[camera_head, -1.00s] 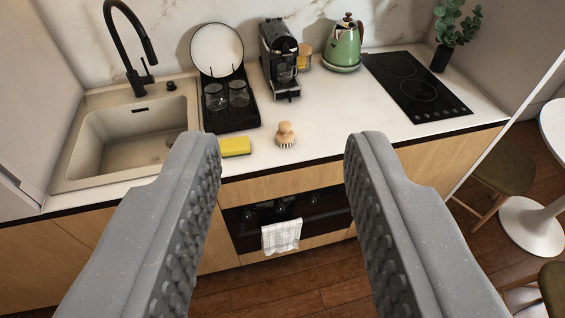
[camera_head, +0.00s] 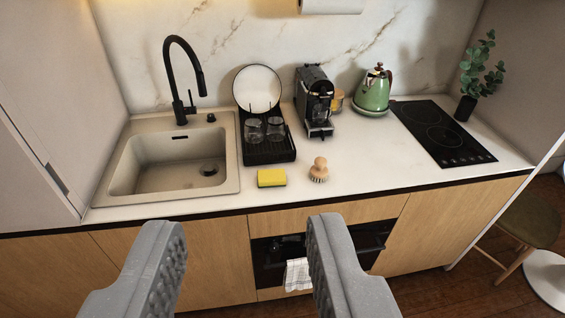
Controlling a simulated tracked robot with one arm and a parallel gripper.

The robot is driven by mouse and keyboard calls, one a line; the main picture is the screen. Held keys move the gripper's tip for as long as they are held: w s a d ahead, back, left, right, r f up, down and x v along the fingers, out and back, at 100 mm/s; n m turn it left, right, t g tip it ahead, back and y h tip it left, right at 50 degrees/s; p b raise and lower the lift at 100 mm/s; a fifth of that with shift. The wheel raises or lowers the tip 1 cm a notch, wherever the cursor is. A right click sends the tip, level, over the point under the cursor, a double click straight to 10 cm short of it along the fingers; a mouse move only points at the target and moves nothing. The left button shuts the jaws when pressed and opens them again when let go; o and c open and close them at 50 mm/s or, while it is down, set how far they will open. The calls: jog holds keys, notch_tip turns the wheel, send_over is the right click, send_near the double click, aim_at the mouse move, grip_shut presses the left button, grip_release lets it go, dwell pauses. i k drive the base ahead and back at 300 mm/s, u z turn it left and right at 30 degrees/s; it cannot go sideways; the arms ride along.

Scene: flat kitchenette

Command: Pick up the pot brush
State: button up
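The pot brush (camera_head: 319,169) stands on the white countertop near its front edge, with a round wooden knob on top and pale bristles below. My gripper (camera_head: 247,228) is open and empty, its two grey ridged fingers wide apart. In the picture the fingers show below the brush, in front of the cabinet fronts. The brush appears above the right finger and apart from it.
A yellow sponge (camera_head: 271,178) lies just left of the brush. Behind are a black dish rack (camera_head: 268,153), a coffee machine (camera_head: 316,103) and a green kettle (camera_head: 374,92). The sink (camera_head: 168,165) is left, the black hob (camera_head: 440,132) right.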

aim_at(319, 171)
jog(key=u, duration=0.45)
jog(key=i, duration=2)
jog(key=z, duration=0.8)
jog(key=k, duration=0.8)
jog(key=z, duration=0.2)
jog(key=i, duration=0.85)
jog(key=u, duration=0.05)
